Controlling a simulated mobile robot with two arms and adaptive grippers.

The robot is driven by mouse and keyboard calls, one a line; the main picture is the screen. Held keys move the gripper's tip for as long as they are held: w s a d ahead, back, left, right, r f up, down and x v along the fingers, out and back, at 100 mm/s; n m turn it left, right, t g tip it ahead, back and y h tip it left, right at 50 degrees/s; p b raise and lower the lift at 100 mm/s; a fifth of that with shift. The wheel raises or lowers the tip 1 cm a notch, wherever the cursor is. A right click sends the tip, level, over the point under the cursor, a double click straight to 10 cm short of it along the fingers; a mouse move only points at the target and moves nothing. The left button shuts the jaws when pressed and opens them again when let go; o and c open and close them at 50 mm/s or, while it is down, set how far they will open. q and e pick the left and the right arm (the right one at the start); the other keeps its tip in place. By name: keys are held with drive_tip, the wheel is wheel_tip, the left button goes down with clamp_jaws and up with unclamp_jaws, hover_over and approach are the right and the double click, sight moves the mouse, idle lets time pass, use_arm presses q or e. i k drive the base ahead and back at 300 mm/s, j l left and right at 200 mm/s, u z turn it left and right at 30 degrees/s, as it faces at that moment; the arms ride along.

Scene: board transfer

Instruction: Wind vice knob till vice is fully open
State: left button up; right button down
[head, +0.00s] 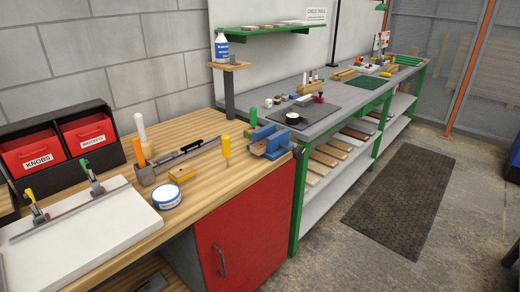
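A blue vice (262,133) is mounted at the right front corner of the wooden workbench. Brown surfaces show between or on its jaws; the width of any gap is too small to tell. A small dark knob (298,151) shows at the vice's right end, near the bench edge. No gripper is seen touching the vice or the knob. Neither my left gripper nor my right gripper is in view.
The wooden bench (218,173) holds a yellow-handled tool (226,148), a round white tin (167,196) and a white board (80,235). Red bins (35,152) stand at the left. A red cabinet (245,230) is below the vice. The floor before the green-legged bench is clear, with a dark mat (405,200).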

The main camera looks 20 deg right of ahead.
sight(298, 152)
drive_tip(key=i+l+u, duration=0.2)
drive_tip(key=l+u, duration=0.3)
drive_tip(key=l, duration=0.55)
drive_tip(key=l+u, duration=0.5)
drive_tip(key=l, duration=0.6)
drive_tip(key=i, duration=0.05)
